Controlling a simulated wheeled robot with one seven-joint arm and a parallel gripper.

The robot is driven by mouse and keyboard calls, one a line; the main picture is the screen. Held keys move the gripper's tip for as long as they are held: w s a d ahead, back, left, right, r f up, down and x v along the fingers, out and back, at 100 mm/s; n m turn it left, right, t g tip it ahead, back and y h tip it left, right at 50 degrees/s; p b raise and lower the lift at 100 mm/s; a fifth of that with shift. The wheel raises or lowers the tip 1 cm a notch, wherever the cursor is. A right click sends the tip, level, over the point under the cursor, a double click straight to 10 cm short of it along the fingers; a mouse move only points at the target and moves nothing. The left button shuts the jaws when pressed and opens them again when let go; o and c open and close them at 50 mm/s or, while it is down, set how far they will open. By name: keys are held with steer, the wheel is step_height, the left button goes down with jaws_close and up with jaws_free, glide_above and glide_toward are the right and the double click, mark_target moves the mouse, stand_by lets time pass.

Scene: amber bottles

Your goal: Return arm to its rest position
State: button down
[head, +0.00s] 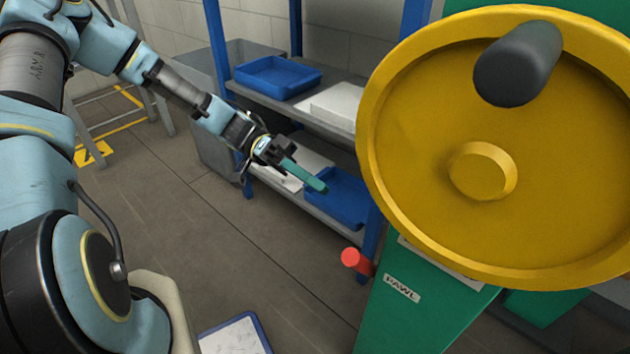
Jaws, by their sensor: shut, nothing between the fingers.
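My arm reaches from the left side of the head view toward the middle. My gripper (316,183) is at the end of the arm, with its teal fingers shut together and nothing between them. It points down and to the right, in front of a shelf rack as seen from here. Whether it touches anything cannot be told, but it looks clear. No amber bottles can be made out.
A large yellow wheel (420,150) with a dark grey handle (515,65) fills the right, on a green stand (415,320) labelled PAWL. A red knob (354,260) sticks out beside it. The rack holds blue trays (268,88). Floor (180,215) is clear at centre left.

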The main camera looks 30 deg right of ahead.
steer(key=w+a+f+n+t+y, duration=0.2)
steer(key=w+a+n+t, duration=0.25)
steer(key=a, duration=0.25)
steer(key=w+a+f+n+t+y, duration=0.1)
steer(key=w+a+f+n+t, duration=0.15)
steer(key=a+n+t, duration=0.35)
steer(key=w+a+r+n+t+y, duration=0.1)
steer(key=w+a+r+n+t, duration=0.35)
steer(key=a, duration=0.35)
steer(key=w+a+r+n+t+y, duration=0.1)
steer(key=w+a+r+n+t, duration=0.25)
steer(key=a+r+n, duration=0.35)
step_height(320, 180, up, 24)
steer(key=a+m+p, duration=0.1)
steer(key=p, duration=2.6)
steer(key=shift+s+r+m, duration=0.2)
steer(key=shift+m, duration=0.1)
